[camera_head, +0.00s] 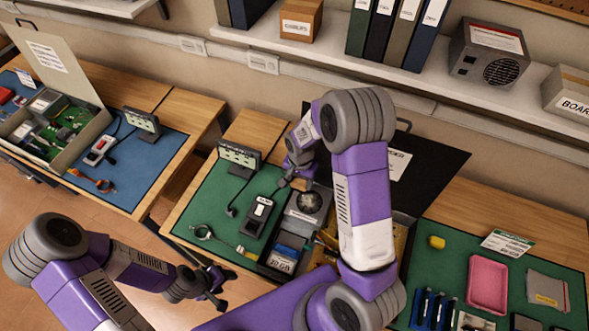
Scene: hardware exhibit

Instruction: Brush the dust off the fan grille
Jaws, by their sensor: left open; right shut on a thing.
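The fan grille (310,201) is a dark round opening on a grey unit in the case on the green mat, in the middle of the head view. My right gripper (297,179) is just above and left of the grille, at the end of the arm that arches over the case. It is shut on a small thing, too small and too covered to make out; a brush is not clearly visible. I cannot tell whether it touches the grille. Dust on the grille is too small to tell. My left gripper (217,290) is open and empty, low in front of the green mat.
A shelf (395,75) runs above.

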